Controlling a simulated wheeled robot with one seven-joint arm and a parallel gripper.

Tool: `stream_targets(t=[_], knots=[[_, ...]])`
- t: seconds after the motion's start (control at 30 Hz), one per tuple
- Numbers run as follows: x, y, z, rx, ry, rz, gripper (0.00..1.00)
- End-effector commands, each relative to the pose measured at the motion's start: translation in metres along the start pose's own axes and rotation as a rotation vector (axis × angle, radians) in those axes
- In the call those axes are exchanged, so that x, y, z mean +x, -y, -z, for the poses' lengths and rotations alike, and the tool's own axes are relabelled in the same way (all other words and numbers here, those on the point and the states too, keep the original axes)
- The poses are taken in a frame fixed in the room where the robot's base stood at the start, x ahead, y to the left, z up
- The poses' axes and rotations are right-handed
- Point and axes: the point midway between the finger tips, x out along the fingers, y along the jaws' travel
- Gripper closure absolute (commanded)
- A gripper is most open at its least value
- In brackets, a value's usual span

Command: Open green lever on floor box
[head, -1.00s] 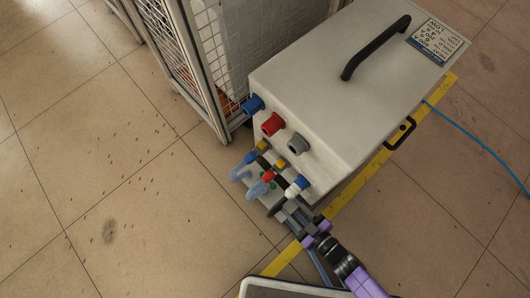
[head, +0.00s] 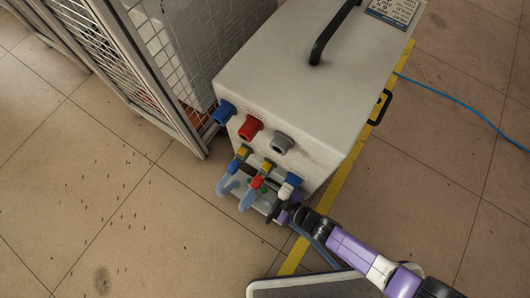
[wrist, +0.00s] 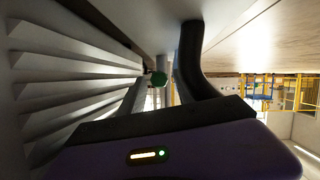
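The floor box (head: 290,85) is a pale grey cabinet with a black top handle, standing on the tiled floor. Its front has blue, red and grey connectors above a lower row of small valves and clear hoses. Small green parts (head: 263,190) show low among these fittings; the lever's shape is too small to make out. My gripper (head: 281,212) is low at the right end of the valve row, beside the fittings. Its fingers are mostly hidden and their gap is unclear.
A wire mesh cage (head: 140,60) stands left of the box. A blue cable (head: 460,110) lies on the floor at right. Open floor lies in front and left.

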Motion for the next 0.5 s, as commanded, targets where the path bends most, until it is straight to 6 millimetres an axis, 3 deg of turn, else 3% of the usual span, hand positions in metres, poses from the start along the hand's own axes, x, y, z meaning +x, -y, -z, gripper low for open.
stream_targets(t=[0.2, 0.4, 0.5], knots=[[0.0, -0.0001, 0.0004, 0.0, 0.0, 0.0, 0.63], [-0.0001, -0.0002, 0.0003, 0.0, 0.0, 0.0, 1.0], [-0.0002, -0.0002, 0.0003, -0.001, 0.0, 0.0, 1.0]])
